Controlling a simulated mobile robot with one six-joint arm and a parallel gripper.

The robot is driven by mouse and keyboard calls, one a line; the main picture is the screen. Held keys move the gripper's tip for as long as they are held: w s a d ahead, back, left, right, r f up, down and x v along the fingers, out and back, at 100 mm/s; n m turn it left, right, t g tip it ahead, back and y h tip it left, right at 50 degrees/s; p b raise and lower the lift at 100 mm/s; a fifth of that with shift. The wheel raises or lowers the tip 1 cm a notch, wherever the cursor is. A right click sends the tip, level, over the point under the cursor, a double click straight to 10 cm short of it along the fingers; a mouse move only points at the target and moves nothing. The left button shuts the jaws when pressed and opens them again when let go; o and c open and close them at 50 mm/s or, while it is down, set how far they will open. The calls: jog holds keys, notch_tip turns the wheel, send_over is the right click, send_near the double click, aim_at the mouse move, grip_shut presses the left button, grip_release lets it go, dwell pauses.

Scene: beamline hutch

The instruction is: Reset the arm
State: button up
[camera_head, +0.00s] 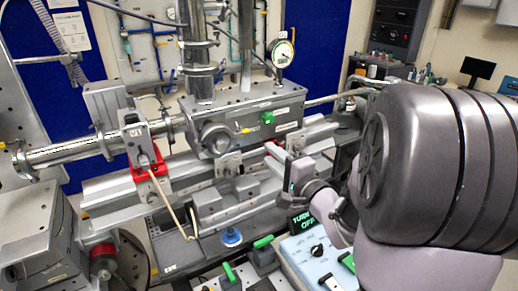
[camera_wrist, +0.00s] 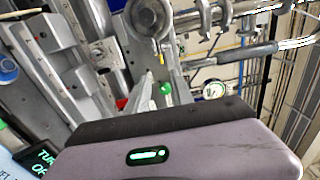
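My arm (camera_head: 430,165) fills the right side of the head view, with its large grey links close to the camera. My gripper (camera_head: 292,172) is at the end of the arm, close in front of the metal rail of the beamline. I see no object held.
A metal beamline box (camera_head: 245,118) with pipes and a round gauge (camera_head: 282,53) stands behind my gripper. A red clamp (camera_head: 150,178) is on the rail at left. A control box (camera_head: 318,258) with a lit green display sits below my arm. Blue panels stand behind.

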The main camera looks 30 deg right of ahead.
jog(key=s+a+f+n+g+y, duration=0.1)
jog(key=s+a+f+n+g, duration=0.1)
jog(key=s+a+n+g, duration=0.4)
jog(key=s+a+f+n+g+y, duration=0.1)
jog(key=s+a+f+n+g, duration=0.2)
jog(key=s+a, duration=1.2)
jog(key=a+n+g+b, duration=0.1)
jog(key=n+g, duration=0.2)
jog(key=n, duration=0.1)
jog(key=shift+s+a+n, duration=0.2)
jog(key=shift+a+n, duration=0.15)
jog(key=shift+n, duration=0.05)
